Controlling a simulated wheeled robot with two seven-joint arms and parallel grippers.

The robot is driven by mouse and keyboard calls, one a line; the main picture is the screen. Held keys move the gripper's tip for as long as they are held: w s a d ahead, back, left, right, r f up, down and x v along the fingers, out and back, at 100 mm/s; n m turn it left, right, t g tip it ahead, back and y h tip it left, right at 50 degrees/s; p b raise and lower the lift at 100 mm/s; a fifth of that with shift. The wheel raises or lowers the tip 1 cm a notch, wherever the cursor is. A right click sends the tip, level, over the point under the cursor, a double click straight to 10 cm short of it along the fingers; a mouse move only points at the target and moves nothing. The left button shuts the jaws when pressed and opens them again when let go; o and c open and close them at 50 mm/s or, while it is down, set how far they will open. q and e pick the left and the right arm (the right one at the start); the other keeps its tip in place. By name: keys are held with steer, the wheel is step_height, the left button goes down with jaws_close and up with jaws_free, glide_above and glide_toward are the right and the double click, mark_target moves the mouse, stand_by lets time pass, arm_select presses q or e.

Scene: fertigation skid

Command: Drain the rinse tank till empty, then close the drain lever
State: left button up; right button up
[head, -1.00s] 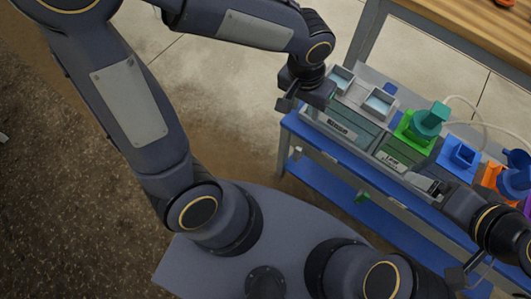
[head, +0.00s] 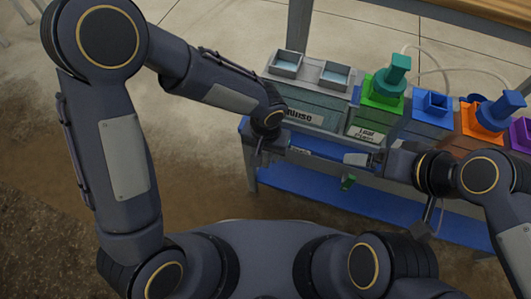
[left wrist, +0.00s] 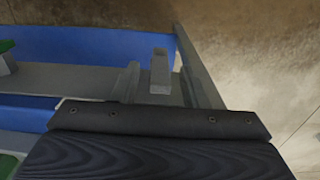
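The rinse tank (head: 312,101), grey-green with a "Rinse" label and two square openings on top, stands at the left end of the blue rack in the head view. The water level inside cannot be read. My left gripper (head: 262,154) is at the tank's lower front left corner. In the left wrist view its two grey fingers are apart, with a short grey upright bar (left wrist: 160,72) between them; contact cannot be told. Whether this bar is the drain lever is unclear. My right gripper (head: 362,159) is in front of the leaf tank; its fingers are too small to read.
The green leaf tank (head: 378,112) stands beside the rinse tank, then blue, orange and purple-topped units. A blue lower shelf (head: 330,196) runs underneath. Open floor lies to the left.

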mark_target(269, 161)
arm_select(q)
jaws_close()
stand_by(0.3)
steer(key=y, duration=0.1)
steer(key=d+t+y+b, duration=0.1)
steer(key=d+y+b, duration=0.1)
steer(key=y, duration=0.1)
steer(key=shift+s+f, duration=0.3)
steer(key=shift+s+d+f+t+y, duration=0.15)
steer(key=shift+d+t+y, duration=0.15)
steer(key=shift+y, duration=0.3)
steer(key=shift+s+d+f+t+y, duration=0.1)
steer(key=shift+d+t+y, duration=0.2)
steer(key=shift+y, duration=0.3)
